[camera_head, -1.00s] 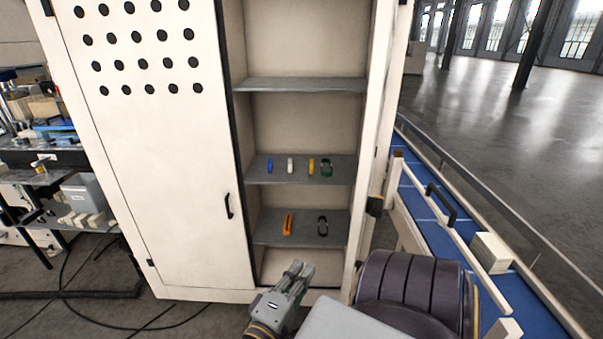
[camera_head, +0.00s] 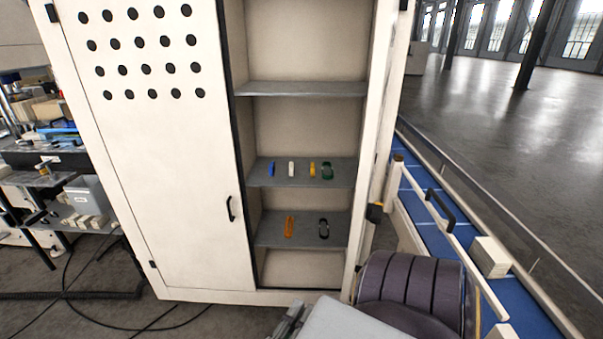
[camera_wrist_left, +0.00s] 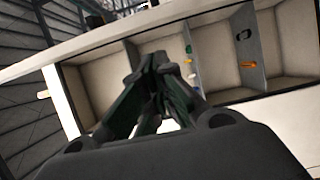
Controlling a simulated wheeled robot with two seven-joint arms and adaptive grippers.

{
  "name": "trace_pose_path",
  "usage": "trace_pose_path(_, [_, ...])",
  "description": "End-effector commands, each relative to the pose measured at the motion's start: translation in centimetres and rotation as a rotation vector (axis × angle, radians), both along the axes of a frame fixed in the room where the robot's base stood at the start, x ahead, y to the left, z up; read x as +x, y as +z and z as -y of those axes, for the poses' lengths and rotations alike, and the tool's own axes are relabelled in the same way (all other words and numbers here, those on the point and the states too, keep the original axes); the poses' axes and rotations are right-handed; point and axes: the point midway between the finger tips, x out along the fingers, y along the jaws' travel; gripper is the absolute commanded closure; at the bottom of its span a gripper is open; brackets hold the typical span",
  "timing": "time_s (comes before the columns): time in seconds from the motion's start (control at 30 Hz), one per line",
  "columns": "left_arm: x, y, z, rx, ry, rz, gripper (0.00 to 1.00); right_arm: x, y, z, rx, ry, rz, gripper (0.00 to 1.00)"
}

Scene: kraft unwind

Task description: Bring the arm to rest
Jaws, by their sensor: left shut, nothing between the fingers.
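My left gripper (camera_head: 289,318) shows only in small part at the bottom edge of the head view, in front of the cabinet and below its shelves. It also fills the middle of the left wrist view (camera_wrist_left: 160,65), where its fingers are together with nothing between them. The open side of the cabinet (camera_head: 310,268) lies beyond the fingers, clear of them. My right gripper is not in either view.
The upper stocked shelf (camera_head: 260,180) bears blue, white, yellow and green items. The shelf below (camera_head: 268,238) holds an orange item (camera_head: 289,227) and a black one (camera_head: 323,228). A blue conveyor (camera_head: 540,313) runs at right. Cables (camera_head: 75,310) lie on the floor at left.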

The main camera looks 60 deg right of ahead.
Motion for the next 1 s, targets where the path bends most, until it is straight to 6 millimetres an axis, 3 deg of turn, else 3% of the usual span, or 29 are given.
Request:
trace_pose_path(0.77, [-0.4,0.0,-0.7,0.001,0.000,0.000,1.00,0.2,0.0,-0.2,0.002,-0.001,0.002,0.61])
trace_pose_path(1.0, [1.0,-0.1,-1.3,0.027,0.027,0.037,1.00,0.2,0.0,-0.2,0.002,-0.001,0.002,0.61])
